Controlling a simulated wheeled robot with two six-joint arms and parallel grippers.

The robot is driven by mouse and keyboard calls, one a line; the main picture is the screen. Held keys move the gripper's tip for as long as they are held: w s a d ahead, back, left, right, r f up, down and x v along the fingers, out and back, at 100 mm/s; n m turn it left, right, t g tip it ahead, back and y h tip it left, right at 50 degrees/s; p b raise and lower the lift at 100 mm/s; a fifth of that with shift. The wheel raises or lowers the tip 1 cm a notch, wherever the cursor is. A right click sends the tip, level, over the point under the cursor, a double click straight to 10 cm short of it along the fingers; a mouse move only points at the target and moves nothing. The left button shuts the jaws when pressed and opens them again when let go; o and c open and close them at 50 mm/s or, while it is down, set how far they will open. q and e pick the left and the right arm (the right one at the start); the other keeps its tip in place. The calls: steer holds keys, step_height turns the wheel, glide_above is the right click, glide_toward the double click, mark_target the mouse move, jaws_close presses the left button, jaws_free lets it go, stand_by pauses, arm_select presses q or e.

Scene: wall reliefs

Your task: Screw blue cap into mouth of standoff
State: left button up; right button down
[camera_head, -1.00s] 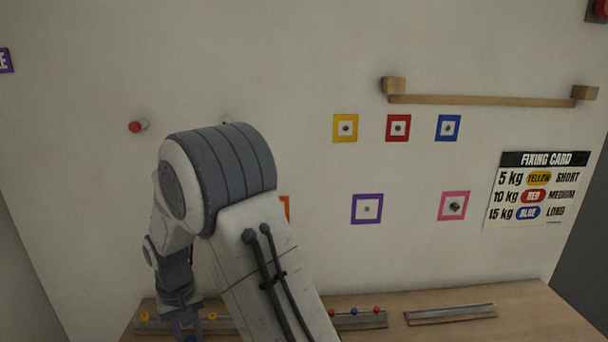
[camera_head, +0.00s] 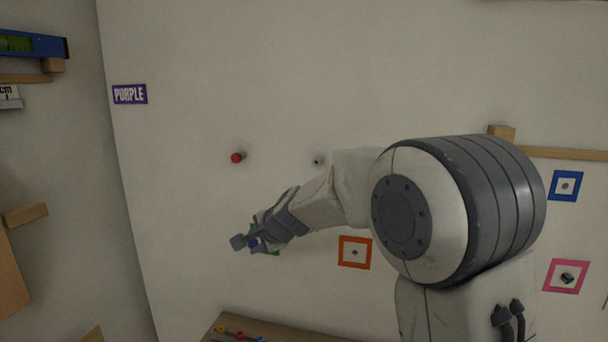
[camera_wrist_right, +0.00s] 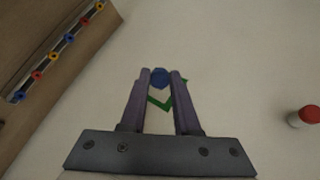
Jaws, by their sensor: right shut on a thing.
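My right gripper (camera_head: 250,244) is shut on a blue cap (camera_head: 254,243), held up in front of the white wall. In the right wrist view, the blue cap (camera_wrist_right: 159,77) sits between the two fingertips (camera_wrist_right: 160,80). A bare standoff (camera_head: 317,160) sticks out of the wall, up and to the right of the gripper in the head view. A standoff with a red cap (camera_head: 238,157) is left of it; its red end (camera_wrist_right: 308,116) shows at the right of the wrist view. The left gripper is not in view.
A shelf (camera_head: 215,335) below bears a rail with several coloured caps (camera_wrist_right: 53,55). A green mark (camera_wrist_right: 160,101) shows behind the gripper, partly hidden. Orange (camera_head: 355,252), blue and pink frames are on the wall. A left side wall holds wooden blocks.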

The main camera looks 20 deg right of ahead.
steer(key=s+d+r+m+t+h, duration=0.1)
steer(key=s+d+r+m+h, duration=0.1)
steer(key=d+r+m+h, duration=0.1)
steer(key=s+d+r+m+t+h+p, duration=0.1)
steer(key=s+d+r+m+t+h, duration=0.1)
steer(key=r+h, duration=0.3)
steer(key=s+d+r+m+t+h+p, duration=0.1)
steer(key=s+d+r+m+t+h, duration=0.1)
steer(key=r, duration=0.7)
steer(key=s+d+m+h, duration=0.1)
steer(key=d+m+h, duration=0.1)
steer(key=m+h, duration=0.1)
steer(key=shift+s+d, duration=0.15)
steer(key=shift+s, duration=0.1)
steer(key=shift+b+x, duration=0.5)
steer(key=shift+x, duration=2.3)
steer(key=shift+w, duration=0.1)
steer(key=shift+b, duration=0.6)
